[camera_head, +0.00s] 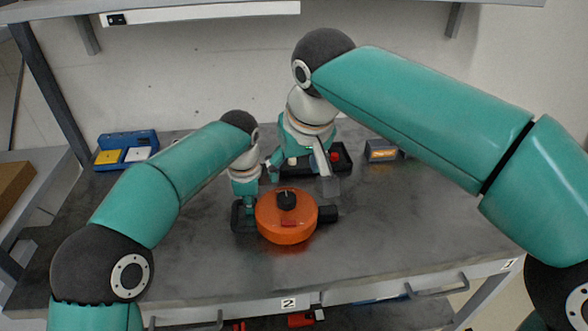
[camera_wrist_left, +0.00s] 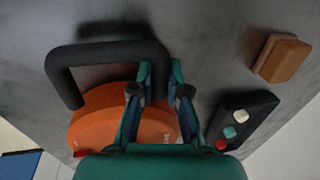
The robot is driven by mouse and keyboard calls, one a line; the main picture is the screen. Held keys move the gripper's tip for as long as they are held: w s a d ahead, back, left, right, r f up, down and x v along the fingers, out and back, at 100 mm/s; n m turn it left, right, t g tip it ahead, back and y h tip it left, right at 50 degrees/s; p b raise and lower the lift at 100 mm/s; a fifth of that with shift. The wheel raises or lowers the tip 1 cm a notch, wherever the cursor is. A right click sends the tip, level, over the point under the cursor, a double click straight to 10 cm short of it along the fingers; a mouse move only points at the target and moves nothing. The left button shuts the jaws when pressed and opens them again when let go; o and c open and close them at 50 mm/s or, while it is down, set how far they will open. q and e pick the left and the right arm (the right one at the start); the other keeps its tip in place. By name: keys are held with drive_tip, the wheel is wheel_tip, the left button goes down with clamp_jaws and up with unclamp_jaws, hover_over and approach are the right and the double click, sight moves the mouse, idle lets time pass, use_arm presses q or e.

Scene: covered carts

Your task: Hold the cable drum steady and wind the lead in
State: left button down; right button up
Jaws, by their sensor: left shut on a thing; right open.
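The cable drum (camera_head: 287,222) is a round orange case with a black knob (camera_head: 286,200) on top, lying on the grey table. Its black loop handle (camera_head: 236,216) sticks out to the left, and the handle also shows in the left wrist view (camera_wrist_left: 98,52). My left gripper (camera_head: 246,206) is shut on one leg of the handle, beside the orange body (camera_wrist_left: 97,117). My right gripper (camera_head: 300,176) is open above the table, behind the drum and apart from it. A black block (camera_head: 328,214) is at the drum's right side. No loose lead can be made out.
A blue holder (camera_head: 127,139) is at the back left. The table's front and right are clear. A shelf (camera_head: 200,15) hangs above.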

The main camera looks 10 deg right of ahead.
use_arm(q)
drive_tip(key=c, duration=1.1)
unclamp_jaws()
drive_tip(key=shift+r, duration=0.15)
